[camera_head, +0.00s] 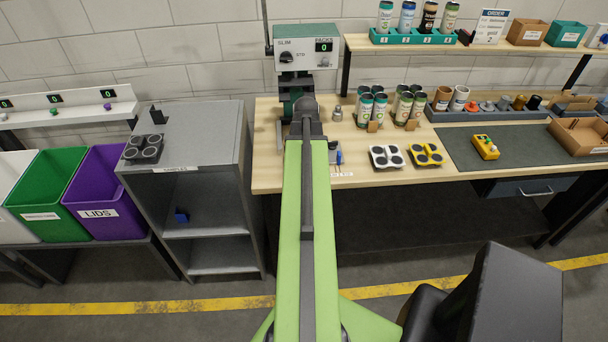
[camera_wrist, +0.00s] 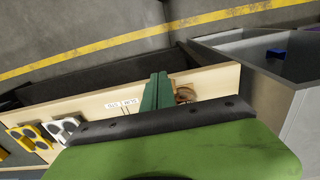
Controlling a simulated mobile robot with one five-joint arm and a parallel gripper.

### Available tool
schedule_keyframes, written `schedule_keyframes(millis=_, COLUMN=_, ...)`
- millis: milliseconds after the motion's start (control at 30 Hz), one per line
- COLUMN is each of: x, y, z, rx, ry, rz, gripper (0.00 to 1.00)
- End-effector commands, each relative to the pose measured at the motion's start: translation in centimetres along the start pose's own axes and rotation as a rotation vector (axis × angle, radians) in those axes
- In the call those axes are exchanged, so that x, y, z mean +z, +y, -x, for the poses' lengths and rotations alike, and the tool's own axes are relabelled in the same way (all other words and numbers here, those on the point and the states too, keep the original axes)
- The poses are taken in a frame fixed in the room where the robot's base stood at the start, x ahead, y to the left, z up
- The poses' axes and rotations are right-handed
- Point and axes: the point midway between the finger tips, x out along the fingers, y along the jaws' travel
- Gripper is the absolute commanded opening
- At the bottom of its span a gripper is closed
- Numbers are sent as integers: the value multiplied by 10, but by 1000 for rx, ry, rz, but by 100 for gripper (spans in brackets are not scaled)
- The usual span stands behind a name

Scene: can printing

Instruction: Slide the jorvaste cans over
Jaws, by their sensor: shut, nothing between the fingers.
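Two clusters of cans stand upright on the wooden bench. The left cluster (camera_head: 379,108) has teal and green labels. The right cluster (camera_head: 404,107) has brown-green labels. The names on them are too small to read, so I cannot tell which are jorvaste. My gripper (camera_wrist: 157,92) shows in the wrist view as two green fingers closed together, with nothing between them, over the bench's front edge. In the head view my arm reaches up to the machine at the bench's left, and the fingers are hidden. The cans stand to the right of my arm, apart from it.
A machine (camera_head: 306,47) with a SLIM/STD knob and a PACKS display reading 0 stands at back left. White (camera_head: 386,156) and yellow (camera_head: 427,154) holders lie at the front. A grey cabinet (camera_head: 196,125) is left. Sample cans stand in a teal rack (camera_head: 412,39) above.

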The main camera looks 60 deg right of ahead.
Motion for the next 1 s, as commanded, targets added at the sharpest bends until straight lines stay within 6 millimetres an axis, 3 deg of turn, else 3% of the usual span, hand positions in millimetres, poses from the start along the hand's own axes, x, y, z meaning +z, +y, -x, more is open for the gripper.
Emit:
schedule_keyframes(millis=33, x=0, y=0, z=-18, rx=0, ry=0, rz=0, gripper=0)
schedule_keyframes(millis=400, x=0, y=-1, z=-96, rx=0, ry=0, rz=2, gripper=0)
schedule_keyframes(millis=467, x=-20, y=-1, z=-81, rx=0, ry=0, rz=2, gripper=0)
schedule_keyframes(millis=600, x=-38, y=-1, z=-80, rx=0, ry=0, rz=3, gripper=0)
schedule_keyframes(millis=1000, x=-43, y=-2, z=-80, rx=0, ry=0, rz=3, gripper=0)
